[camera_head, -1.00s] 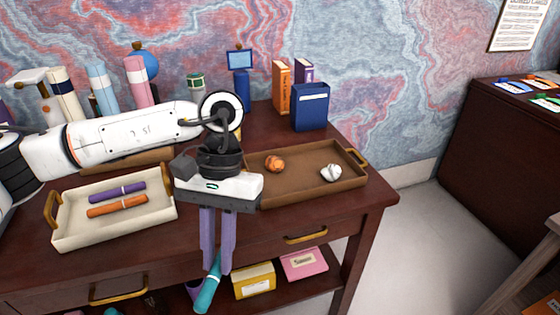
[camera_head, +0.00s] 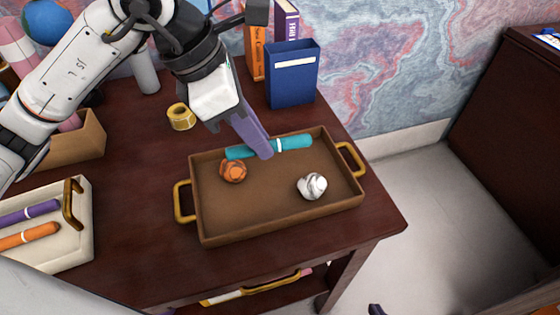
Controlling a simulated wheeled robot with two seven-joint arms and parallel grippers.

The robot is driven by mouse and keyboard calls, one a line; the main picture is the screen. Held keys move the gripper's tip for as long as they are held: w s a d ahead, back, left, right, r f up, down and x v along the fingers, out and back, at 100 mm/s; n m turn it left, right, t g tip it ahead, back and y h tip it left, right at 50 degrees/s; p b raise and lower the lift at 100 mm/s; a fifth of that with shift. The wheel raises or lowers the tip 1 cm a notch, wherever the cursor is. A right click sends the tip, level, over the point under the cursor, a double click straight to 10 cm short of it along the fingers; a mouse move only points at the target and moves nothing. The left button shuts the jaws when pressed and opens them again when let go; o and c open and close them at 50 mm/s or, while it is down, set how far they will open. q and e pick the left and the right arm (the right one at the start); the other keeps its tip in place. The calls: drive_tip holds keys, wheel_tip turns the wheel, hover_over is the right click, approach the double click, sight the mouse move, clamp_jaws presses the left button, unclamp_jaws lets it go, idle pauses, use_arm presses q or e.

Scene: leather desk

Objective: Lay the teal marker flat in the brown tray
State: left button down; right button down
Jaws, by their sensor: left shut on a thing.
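The teal marker (camera_head: 292,143) has a white band and is held roughly level, lengthwise along the back side of the brown tray (camera_head: 270,226). My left gripper (camera_head: 264,152) is shut on the marker near its middle, with its purple fingers slanting down from the upper left. The marker overlaps the tray's back wall in view; I cannot tell whether it touches the tray. An orange crumpled ball (camera_head: 233,170) and a white crumpled ball (camera_head: 312,186) lie in the tray. A small dark purple tip at the bottom edge may be my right gripper (camera_head: 376,309); its jaws cannot be made out.
A cream tray (camera_head: 60,256) with a purple marker (camera_head: 28,214) and an orange marker (camera_head: 25,238) is at the left. A tape roll (camera_head: 181,117), blue box (camera_head: 291,76) and books (camera_head: 254,50) stand behind. The desk between the trays is clear.

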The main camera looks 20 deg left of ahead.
sight(270, 184)
use_arm(q)
drive_tip(key=shift+w, duration=0.25)
drive_tip(key=shift+n, duration=0.3)
wheel_tip(270, 184, down, 10)
drive_tip(key=shift+r+b, duration=0.15)
drive_tip(key=shift+b, duration=0.25)
drive_tip(key=shift+f, duration=0.2)
drive_tip(key=c, duration=1.7)
unclamp_jaws()
drive_tip(key=shift+r, duration=0.1)
